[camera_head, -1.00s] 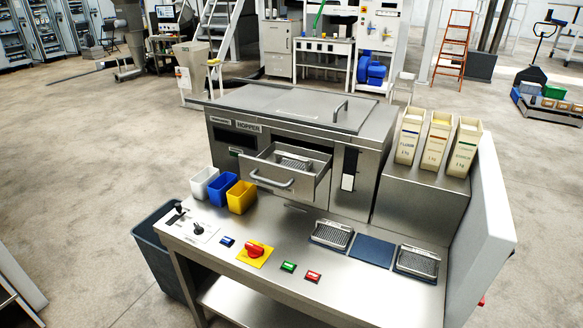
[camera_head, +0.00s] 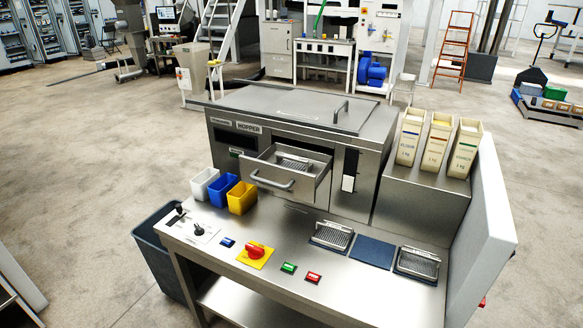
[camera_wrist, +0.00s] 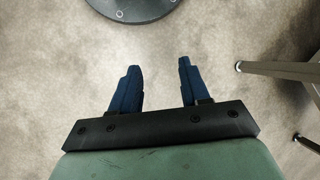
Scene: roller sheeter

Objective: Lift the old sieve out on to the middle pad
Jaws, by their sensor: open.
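The old sieve (camera_head: 293,163) sits inside the pulled-out drawer (camera_head: 285,187) on the front of the hopper machine. Its ridged top shows; its lower part is hidden by the drawer walls. The middle pad (camera_head: 373,252) is a bare dark blue square on the steel bench. A sieve (camera_head: 332,236) lies on the pad to its left and another sieve (camera_head: 417,263) on the pad to its right. My gripper (camera_wrist: 158,68) shows only in the wrist view. It is open and empty over bare floor, with neither sieve nor drawer near it.
White, blue and yellow bins (camera_head: 241,198) stand left of the drawer. A red knob (camera_head: 255,251) and green and red buttons (camera_head: 313,277) are along the bench front. Three cream containers (camera_head: 438,143) stand on the raised right shelf. The hopper lid (camera_head: 290,105) is shut.

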